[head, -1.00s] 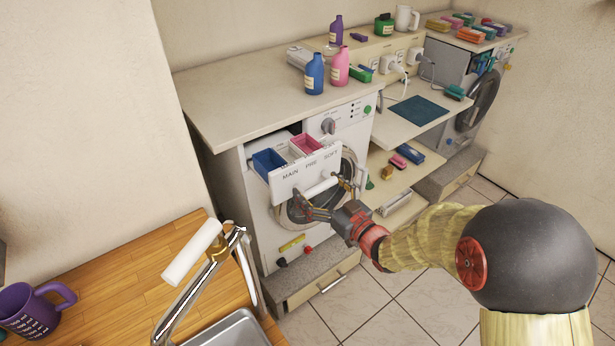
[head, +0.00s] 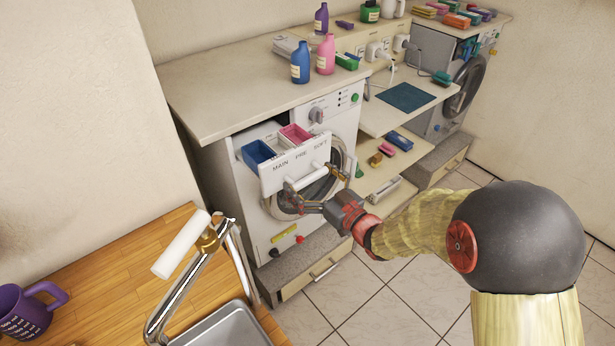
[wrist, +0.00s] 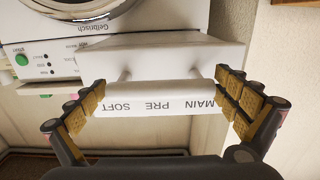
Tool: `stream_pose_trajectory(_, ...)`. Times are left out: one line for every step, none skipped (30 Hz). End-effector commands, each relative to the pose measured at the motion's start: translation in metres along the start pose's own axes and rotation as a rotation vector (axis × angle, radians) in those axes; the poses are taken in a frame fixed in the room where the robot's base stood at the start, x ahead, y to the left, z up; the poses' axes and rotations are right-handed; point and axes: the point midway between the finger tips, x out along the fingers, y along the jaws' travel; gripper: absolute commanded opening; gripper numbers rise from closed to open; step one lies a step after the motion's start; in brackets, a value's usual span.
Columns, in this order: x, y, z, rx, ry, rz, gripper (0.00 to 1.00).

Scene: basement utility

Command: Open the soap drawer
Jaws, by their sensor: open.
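The soap drawer (head: 296,168) stands pulled out of the white washing machine (head: 257,225). Its front is marked MAIN, PRE and SOFT, and blue and pink compartments show behind it. In the wrist view, the drawer front (wrist: 160,105) appears upside down, with its white bar handle (wrist: 158,92) across the middle. My gripper (wrist: 161,88) is open, with one finger near each end of the handle. In the head view, my gripper (head: 318,190) is in front of the drawer, at handle height. Contact between fingers and handle cannot be made out.
The counter (head: 225,90) above holds a blue bottle (head: 300,62) and a pink bottle (head: 325,54). A faucet (head: 190,270) and sink (head: 225,328) stand in the foreground. Open shelves (head: 375,178) lie right of the machine. The tiled floor (head: 350,290) in front is clear.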

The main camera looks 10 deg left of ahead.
Motion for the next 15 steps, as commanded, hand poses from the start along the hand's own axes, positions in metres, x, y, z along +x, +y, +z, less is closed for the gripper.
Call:
stream_pose_trajectory(-0.003,0.001,0.0,0.0,-0.001,0.001,1.0)
stream_pose_trajectory(-0.006,0.001,0.0,0.001,-0.001,0.002,1.0)
stream_pose_trajectory(-0.01,0.001,0.0,0.0,-0.001,0.003,1.0)
stream_pose_trajectory(-0.014,0.001,0.0,0.0,0.0,0.003,1.0)
stream_pose_trajectory(-0.019,0.001,0.0,0.0,-0.001,0.003,1.0)
stream_pose_trajectory(-0.027,0.001,0.0,0.0,-0.001,0.003,1.0)
stream_pose_trajectory(-0.033,0.001,-0.001,0.0,0.0,0.004,1.0)
stream_pose_trajectory(-0.039,0.002,-0.001,0.0,0.0,0.005,1.0)
stream_pose_trajectory(-0.047,0.002,0.0,0.0,-0.001,0.004,1.0)
stream_pose_trajectory(-0.054,0.002,0.0,0.0,-0.001,0.005,1.0)
stream_pose_trajectory(-0.06,0.001,0.0,0.0,0.0,0.005,1.0)
stream_pose_trajectory(-0.069,0.002,0.0,0.0,0.0,0.005,1.0)
stream_pose_trajectory(-0.074,0.002,0.0,0.0,-0.001,0.005,1.0)
stream_pose_trajectory(-0.08,0.002,0.0,0.0,-0.001,0.005,1.0)
stream_pose_trajectory(-0.087,0.002,0.0,0.0,0.0,0.004,1.0)
